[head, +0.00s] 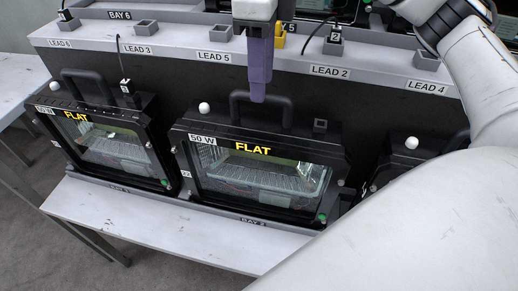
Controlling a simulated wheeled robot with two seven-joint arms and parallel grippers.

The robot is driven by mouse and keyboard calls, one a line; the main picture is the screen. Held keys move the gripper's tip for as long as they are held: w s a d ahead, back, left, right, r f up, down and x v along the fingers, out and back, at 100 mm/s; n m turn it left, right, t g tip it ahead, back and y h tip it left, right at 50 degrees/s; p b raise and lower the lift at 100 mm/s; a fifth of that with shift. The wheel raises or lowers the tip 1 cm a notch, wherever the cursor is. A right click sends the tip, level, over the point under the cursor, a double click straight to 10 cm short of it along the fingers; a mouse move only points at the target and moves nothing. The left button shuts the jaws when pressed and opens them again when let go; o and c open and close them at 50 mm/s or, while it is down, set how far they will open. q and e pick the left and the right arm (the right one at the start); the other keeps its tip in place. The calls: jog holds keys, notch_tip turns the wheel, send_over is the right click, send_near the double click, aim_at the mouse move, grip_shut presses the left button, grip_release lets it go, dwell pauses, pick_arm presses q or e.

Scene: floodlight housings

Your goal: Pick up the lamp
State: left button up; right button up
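Black floodlight lamps stand in a row on the bench. The middle lamp (186,158) has a "50 W" tag, a yellow "FLAT" label, a white knob and a black top handle (288,110). The left lamp (155,140) also reads "FLAT", and a lead is plugged into its top. A third lamp (408,158) at the right is mostly hidden by my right arm. My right gripper (258,98) points down with purple fingers, its tips overlapping the middle lamp's handle bar in view. The fingers line up, so the gap and any contact are unclear. My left gripper is not seen.
A grey shelf (180,50) behind carries lead labels and small grey sockets, plus one yellow socket (280,37). A black cable rises from the left lamp, another from the Z plug (335,38). The white bench (170,222) has a clear front strip.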

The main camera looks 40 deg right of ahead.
notch_tip(320, 180, down, 5)
jog(key=shift+r, duration=0.1)
grip_shut()
jog(key=shift+r, duration=0.1)
dwell(1.3)
jog(key=shift+w+r, duration=0.15)
